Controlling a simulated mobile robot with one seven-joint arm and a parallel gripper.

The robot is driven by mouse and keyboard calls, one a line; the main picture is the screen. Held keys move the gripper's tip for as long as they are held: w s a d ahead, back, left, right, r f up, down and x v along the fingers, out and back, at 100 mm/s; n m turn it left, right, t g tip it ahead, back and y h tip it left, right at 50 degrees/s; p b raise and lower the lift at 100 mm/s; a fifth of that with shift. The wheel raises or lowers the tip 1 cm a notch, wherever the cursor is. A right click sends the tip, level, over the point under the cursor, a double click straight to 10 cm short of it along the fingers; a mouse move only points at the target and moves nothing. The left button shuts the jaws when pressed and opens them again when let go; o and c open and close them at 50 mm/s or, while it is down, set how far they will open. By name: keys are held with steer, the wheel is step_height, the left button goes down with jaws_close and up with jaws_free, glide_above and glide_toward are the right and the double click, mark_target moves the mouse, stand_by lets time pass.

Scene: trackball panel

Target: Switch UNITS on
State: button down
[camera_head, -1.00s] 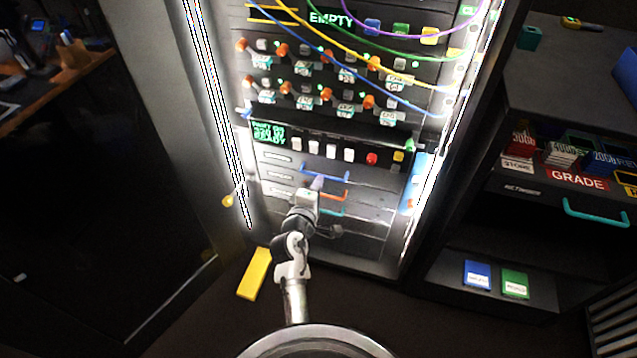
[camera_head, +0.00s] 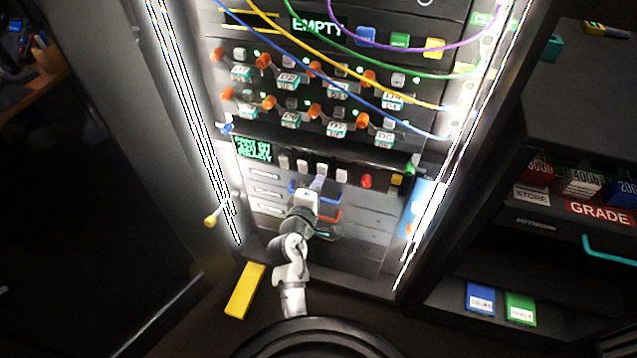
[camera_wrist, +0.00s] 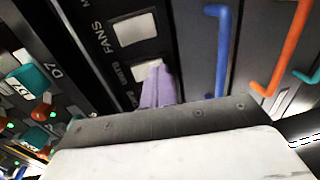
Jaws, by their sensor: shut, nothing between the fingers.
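The UNITS button (camera_wrist: 146,69) is a pale square button on a black strip, with its label beside it in the wrist view. The purple fingertips of my gripper (camera_wrist: 160,88) are together, empty, and overlap its lower part; I cannot tell whether they touch it. In the head view my gripper (camera_head: 318,184) points up at the row of pale buttons, just below the third from the left, which appears to be the UNITS button (camera_head: 321,168). Whether the button is pressed or lit is not clear.
The FANS button (camera_wrist: 135,28) is right beside UNITS. A red button (camera_head: 367,181) and a yellow one (camera_head: 397,179) are farther right. Blue (camera_head: 297,188) and orange (camera_head: 331,216) drawer handles lie close under my gripper. Cables (camera_head: 385,104) hang across the rack higher up.

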steer(key=shift+s, duration=0.1)
stand_by(0.3)
steer(key=shift+w+b, duration=0.25)
steer(key=shift+b, duration=0.55)
